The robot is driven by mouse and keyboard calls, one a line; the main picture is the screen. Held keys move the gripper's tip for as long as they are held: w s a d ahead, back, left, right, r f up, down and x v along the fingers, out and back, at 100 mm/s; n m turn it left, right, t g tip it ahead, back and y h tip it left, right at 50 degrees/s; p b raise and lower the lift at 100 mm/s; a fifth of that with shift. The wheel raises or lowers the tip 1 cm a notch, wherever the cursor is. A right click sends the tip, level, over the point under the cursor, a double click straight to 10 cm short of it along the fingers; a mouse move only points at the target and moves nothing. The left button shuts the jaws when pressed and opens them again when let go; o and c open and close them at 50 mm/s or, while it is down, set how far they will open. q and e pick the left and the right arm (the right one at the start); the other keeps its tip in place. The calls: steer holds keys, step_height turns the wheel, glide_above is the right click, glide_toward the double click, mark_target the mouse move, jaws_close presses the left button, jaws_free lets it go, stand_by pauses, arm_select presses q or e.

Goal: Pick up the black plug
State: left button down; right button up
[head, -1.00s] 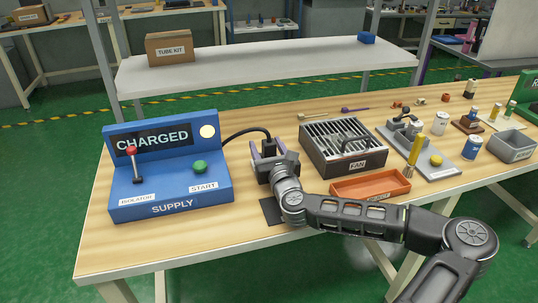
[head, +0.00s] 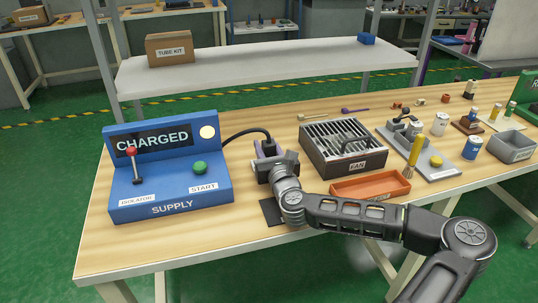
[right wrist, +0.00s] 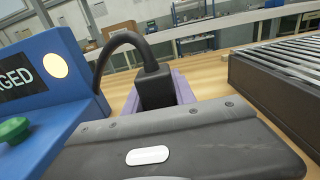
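The black plug (head: 269,147) is upright on the table between the blue supply box (head: 170,170) and the fan box, with a black cable (head: 243,132) curving from its top to the supply box. In the right wrist view the plug (right wrist: 155,88) stands between the purple fingers of my right gripper (right wrist: 157,95). The fingers lie close against both its sides, so the gripper looks shut on it. The plug's lower end is hidden by the gripper. In the head view my right gripper (head: 267,150) reaches it from the front. My left gripper is not in view.
The fan box (head: 343,150) with its slotted top stands close to the right of the gripper. An orange tray (head: 370,187) lies in front of it, near my right arm. A dark mat (head: 271,212) lies under my wrist. The table behind the plug is fairly clear.

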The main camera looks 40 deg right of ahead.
jaws_close()
step_height(320, 180, up, 10)
steer(key=p, duration=0.2)
stand_by(0.5)
stand_by(0.5)
